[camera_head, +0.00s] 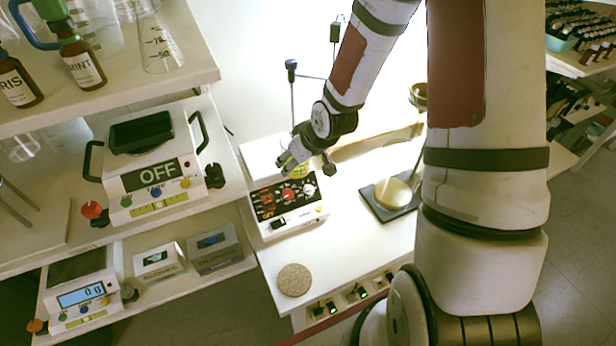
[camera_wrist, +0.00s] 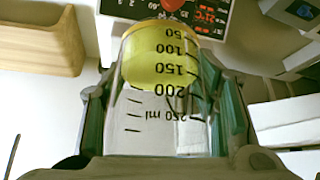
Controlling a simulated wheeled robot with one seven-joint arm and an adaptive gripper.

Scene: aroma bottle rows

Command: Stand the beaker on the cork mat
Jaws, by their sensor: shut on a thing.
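The beaker (camera_wrist: 160,75) is clear glass with black volume marks and yellow liquid in it. It fills the middle of the wrist view, between the two fingers of my gripper (camera_wrist: 168,100), which is shut on it. In the head view my gripper (camera_head: 298,158) is over the back of the hotplate, and the yellow of the beaker (camera_head: 299,170) shows below it, partly hidden by the gripper. I cannot tell whether the beaker touches the hotplate. The round brown cork mat (camera_head: 294,280) lies bare on the white bench, in front of the hotplate.
The hotplate (camera_head: 285,200) has a black and red front panel, and a stand rod (camera_head: 292,90) rises behind it. A dark plate with a pale round item (camera_head: 393,192) lies to the right. Shelves with scales (camera_head: 155,165) stand left. The bench around the mat is clear.

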